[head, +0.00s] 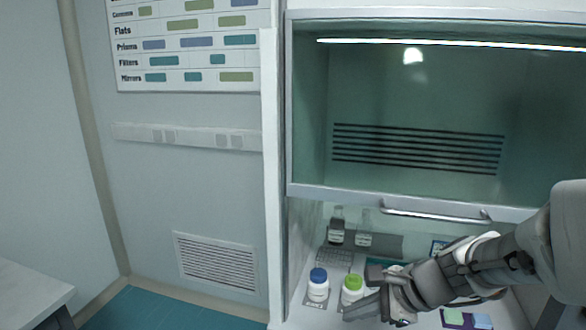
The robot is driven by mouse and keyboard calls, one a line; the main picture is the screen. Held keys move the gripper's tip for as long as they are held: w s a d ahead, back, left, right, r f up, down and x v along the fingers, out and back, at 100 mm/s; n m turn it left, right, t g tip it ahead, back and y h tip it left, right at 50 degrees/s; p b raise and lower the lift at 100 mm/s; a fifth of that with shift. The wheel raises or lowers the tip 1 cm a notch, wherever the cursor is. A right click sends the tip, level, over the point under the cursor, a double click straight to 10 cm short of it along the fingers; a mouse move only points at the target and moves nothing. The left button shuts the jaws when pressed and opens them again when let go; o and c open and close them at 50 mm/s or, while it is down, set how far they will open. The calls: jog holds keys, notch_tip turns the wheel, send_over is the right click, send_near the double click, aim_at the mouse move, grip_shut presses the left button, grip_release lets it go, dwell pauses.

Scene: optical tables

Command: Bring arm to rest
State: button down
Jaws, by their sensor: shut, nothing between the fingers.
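My arm reaches in from the right edge of the head view, bent down toward the bench under the raised sash of a fume hood. My gripper (375,291) is shut and empty, just right of a white bottle with a green cap (352,289). It partly overlaps that bottle's side in the picture; I cannot tell whether they touch. A white bottle with a blue cap (318,288) stands upright further left.
The hood sash (400,120) with its handle (435,215) hangs above my arm. Brown and clear bottles (337,228) (364,230) stand at the back. Coloured pieces (466,318) lie at the front right. A pale table (30,290) is at far left; teal floor (150,310) between is clear.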

jog(key=s+d+r+n+h, duration=0.1)
jog(key=s+r+n+h, duration=0.2)
jog(key=s+n, duration=0.4)
jog(key=s+d+r+n+h, duration=0.2)
jog(key=s+n, duration=0.5)
jog(key=n, duration=0.4)
notch_tip(320, 180, up, 2)
jog(key=shift+n+t+h, duration=0.3)
jog(key=shift+h, duration=0.4)
jog(key=shift+d, duration=0.15)
